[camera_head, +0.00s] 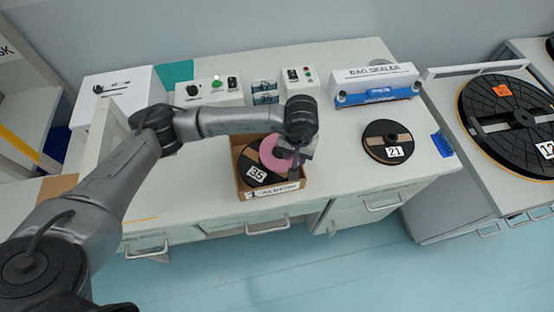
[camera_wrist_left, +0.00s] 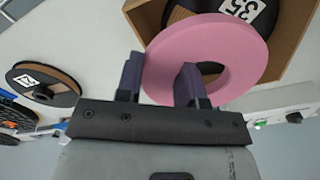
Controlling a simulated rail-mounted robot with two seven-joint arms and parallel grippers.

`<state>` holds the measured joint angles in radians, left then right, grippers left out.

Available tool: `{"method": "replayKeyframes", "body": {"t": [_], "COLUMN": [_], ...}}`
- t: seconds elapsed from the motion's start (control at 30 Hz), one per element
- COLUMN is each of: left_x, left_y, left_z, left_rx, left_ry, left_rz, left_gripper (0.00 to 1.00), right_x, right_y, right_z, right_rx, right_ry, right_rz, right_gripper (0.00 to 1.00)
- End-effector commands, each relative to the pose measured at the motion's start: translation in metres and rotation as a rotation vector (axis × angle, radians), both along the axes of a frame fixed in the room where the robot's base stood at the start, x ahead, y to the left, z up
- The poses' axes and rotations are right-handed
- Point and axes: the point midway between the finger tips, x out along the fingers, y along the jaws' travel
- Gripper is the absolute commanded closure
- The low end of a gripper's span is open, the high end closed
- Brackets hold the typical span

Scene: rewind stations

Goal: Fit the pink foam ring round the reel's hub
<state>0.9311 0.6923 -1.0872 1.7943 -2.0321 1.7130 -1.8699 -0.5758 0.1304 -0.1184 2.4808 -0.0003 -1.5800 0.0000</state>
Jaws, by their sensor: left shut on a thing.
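The pink foam ring (camera_head: 271,152) is in my left gripper (camera_head: 297,168), above the open cardboard box on the bench. In the left wrist view the ring (camera_wrist_left: 235,60) passes between the two dark fingers (camera_wrist_left: 160,85), which are shut on its rim. The reel labelled 35 (camera_head: 254,176) lies in the box, partly covered by the ring and the arm. Its label also shows in the left wrist view (camera_wrist_left: 243,10), beyond the ring. The hub of this reel is mostly hidden. My right gripper is not in view.
The cardboard box (camera_head: 298,186) stands near the bench's front edge. A reel labelled 21 (camera_head: 379,134) lies to its right, with the bag sealer (camera_head: 374,82) behind. A large reel (camera_head: 503,95) lies on the right bench. Control boxes (camera_head: 215,92) line the back. Clear bench lies between box and reel 21.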

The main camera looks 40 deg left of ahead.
Motion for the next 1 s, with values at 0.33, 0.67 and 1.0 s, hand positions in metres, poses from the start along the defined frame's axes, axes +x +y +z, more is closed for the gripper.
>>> {"method": "replayKeyframes", "body": {"t": [0.33, 0.67, 1.0], "left_x": [-0.013, -0.014, -0.013], "left_y": [0.045, 0.048, 0.048], "left_z": [-0.028, -0.043, -0.07], "left_rx": [0.001, 0.0, -0.001], "left_ry": [0.001, 0.001, -0.001], "left_rz": [0.0, 0.0, -0.001], "left_gripper": [0.9, 0.9, 0.9], "right_x": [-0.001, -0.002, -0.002], "right_y": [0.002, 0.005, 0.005], "right_z": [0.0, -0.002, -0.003], "right_rx": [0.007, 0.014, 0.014], "right_ry": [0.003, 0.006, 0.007], "right_rz": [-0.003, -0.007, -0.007], "right_gripper": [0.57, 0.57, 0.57]}}
